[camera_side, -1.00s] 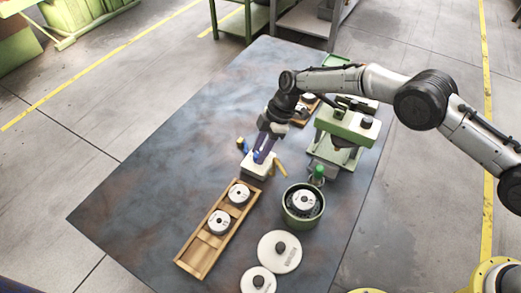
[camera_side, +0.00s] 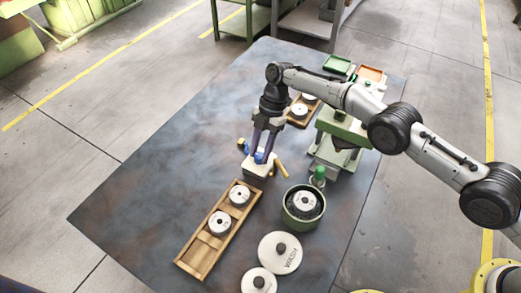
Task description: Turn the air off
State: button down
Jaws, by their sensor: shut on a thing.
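A small white block (camera_side: 256,170) with blue and yellow parts stands on the dark table, left of the green press. A yellow lever (camera_side: 281,171) sticks out on its right side, and a smaller yellow piece (camera_side: 241,142) shows on its left. My gripper (camera_side: 257,155) points down onto the block from above, its dark purple fingers shut around a blue part (camera_side: 260,157) on top. The fingers partly hide this part, so its exact turn is hard to tell.
A wooden tray (camera_side: 188,262) with white-topped round parts lies in front. A green pot (camera_side: 302,219) and white lids (camera_side: 280,253) stand to its right. The green press (camera_side: 340,130) is close to my arm. The table's left side is clear.

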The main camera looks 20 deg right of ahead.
jog(key=shift+d+f, duration=0.1)
jog(key=c, duration=0.5)
grip_release()
